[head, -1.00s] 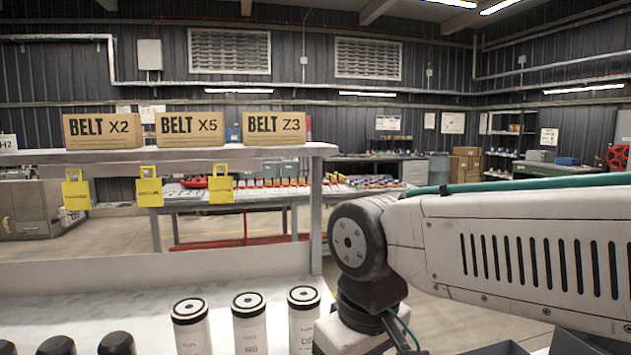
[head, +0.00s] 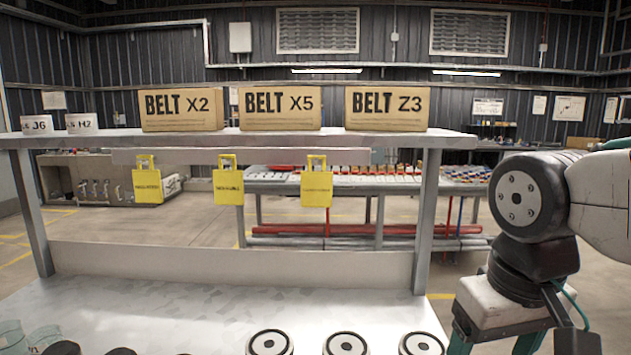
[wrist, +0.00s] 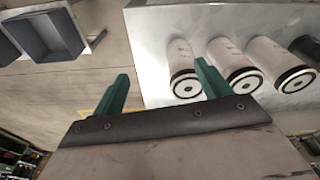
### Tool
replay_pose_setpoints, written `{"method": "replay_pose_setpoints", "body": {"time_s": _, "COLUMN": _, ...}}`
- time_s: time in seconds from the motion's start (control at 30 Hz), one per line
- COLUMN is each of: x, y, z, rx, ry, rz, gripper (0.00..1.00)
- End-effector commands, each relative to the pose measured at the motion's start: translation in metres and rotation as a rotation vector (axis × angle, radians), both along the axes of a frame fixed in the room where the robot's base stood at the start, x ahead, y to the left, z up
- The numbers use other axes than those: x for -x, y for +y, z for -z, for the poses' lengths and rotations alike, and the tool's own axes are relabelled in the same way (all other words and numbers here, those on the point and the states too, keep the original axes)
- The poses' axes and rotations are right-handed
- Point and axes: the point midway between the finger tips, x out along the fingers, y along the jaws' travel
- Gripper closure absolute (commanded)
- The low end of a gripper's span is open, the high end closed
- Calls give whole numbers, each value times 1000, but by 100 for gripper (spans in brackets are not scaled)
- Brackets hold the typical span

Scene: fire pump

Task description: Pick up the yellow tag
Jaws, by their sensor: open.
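Three yellow tags hang in a row from the rail under the shelf in the head view: a left one (head: 148,183), a middle one (head: 228,184) and a right one (head: 316,186). Each carries dark print too small to read for sure. My gripper shows in the wrist view (wrist: 163,88) with its two green fingers apart and nothing between them. In the head view my wrist is at the right, and the fingers are partly cut off at the bottom edge. The gripper is well to the right of the tags. No tag shows in the wrist view.
The shelf (head: 60,139) bears boxes marked BELT X2 (head: 181,109), BELT X5 (head: 280,107) and BELT Z3 (head: 387,108). Several white cylinders (wrist: 228,62) stand on the lower white surface. A grey bin (wrist: 47,35) is at the wrist view's upper left.

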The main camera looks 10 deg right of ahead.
Motion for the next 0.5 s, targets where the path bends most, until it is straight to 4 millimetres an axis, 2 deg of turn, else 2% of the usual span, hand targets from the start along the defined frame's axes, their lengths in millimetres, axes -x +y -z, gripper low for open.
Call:
{"method": "replay_pose_setpoints", "body": {"time_s": 0.03, "x": -21, "y": 8, "z": -22, "rx": 8, "ry": -16, "rz": -3, "gripper": 24}}
{"method": "replay_pose_setpoints", "body": {"time_s": 0.17, "x": -86, "y": 35, "z": -88, "rx": 24, "ry": -73, "rz": 35, "gripper": 24}}
{"method": "replay_pose_setpoints", "body": {"time_s": 0.2, "x": -107, "y": 46, "z": -109, "rx": 28, "ry": -94, "rz": 52, "gripper": 24}}
{"method": "replay_pose_setpoints", "body": {"time_s": 0.3, "x": -154, "y": 80, "z": -154, "rx": 26, "ry": -148, "rz": 92, "gripper": 24}}
{"method": "replay_pose_setpoints", "body": {"time_s": 0.4, "x": -189, "y": 114, "z": -188, "rx": 18, "ry": -196, "rz": 127, "gripper": 24}}
{"method": "replay_pose_setpoints", "body": {"time_s": 0.5, "x": -210, "y": 139, "z": -209, "rx": 8, "ry": -227, "rz": 155, "gripper": 24}}
